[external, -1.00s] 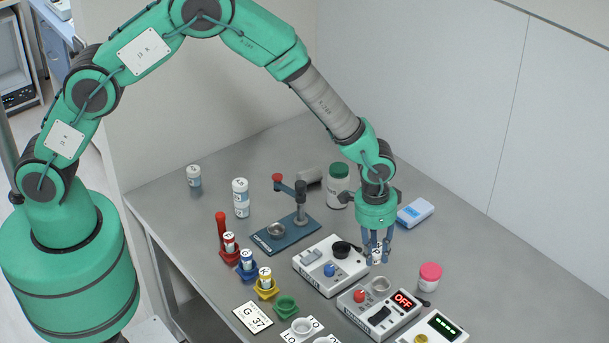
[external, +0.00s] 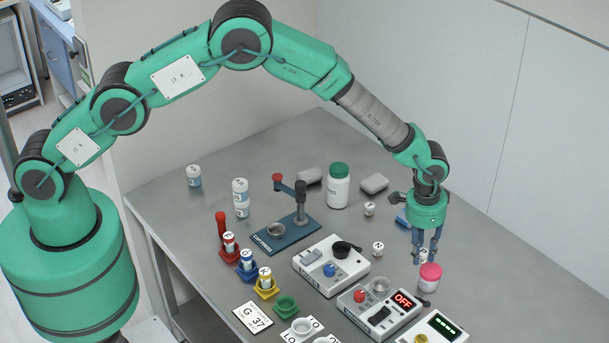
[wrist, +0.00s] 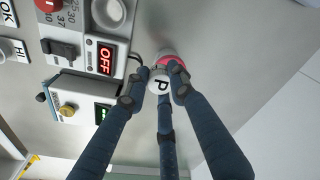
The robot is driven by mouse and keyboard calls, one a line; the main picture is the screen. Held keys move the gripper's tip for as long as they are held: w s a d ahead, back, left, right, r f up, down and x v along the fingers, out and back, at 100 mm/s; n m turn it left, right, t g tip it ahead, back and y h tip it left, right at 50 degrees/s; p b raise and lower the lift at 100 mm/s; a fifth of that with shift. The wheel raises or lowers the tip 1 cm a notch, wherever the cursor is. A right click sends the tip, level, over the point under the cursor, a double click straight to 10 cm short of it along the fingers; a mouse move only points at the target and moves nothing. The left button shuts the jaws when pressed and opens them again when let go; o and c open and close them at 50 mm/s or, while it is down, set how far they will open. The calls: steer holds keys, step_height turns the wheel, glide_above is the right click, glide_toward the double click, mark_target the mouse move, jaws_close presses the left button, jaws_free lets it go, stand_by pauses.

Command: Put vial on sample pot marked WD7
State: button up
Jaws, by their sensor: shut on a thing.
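My gripper (external: 426,260) is shut on a small white-capped vial (external: 424,255). In the wrist view the vial's cap (wrist: 159,83) bears a dark letter that looks like P, between my dark blue fingers. Directly below it stands a sample pot with a pink lid (external: 430,272). The lid also shows in the wrist view (wrist: 172,60), partly hidden by the vial and fingers. I cannot tell whether the vial touches the lid. No WD7 mark is readable on the pot.
Two small vials stand nearby, one (external: 378,249) left of my gripper and one (external: 369,209) farther back. A device reading OFF (external: 380,310) and a green-display device (external: 436,329) stand in front.

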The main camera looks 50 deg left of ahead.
mark_target(432, 270)
steer(key=shift+w+d+f, duration=0.1)
steer(key=shift+w+d, duration=0.4)
steer(key=shift+w, duration=0.25)
steer(key=shift+w+d+f, duration=0.1)
steer(key=shift+w+d, duration=0.35)
steer(key=shift+w, duration=0.25)
steer(key=shift+f, duration=1.75)
steer(key=shift+f, duration=0.15)
steer(key=o, duration=0.9)
steer(key=shift+o, duration=0.2)
step_height(432, 270, up, 12)
steer(key=shift+s+a, duration=0.35)
steer(key=shift+s, duration=0.05)
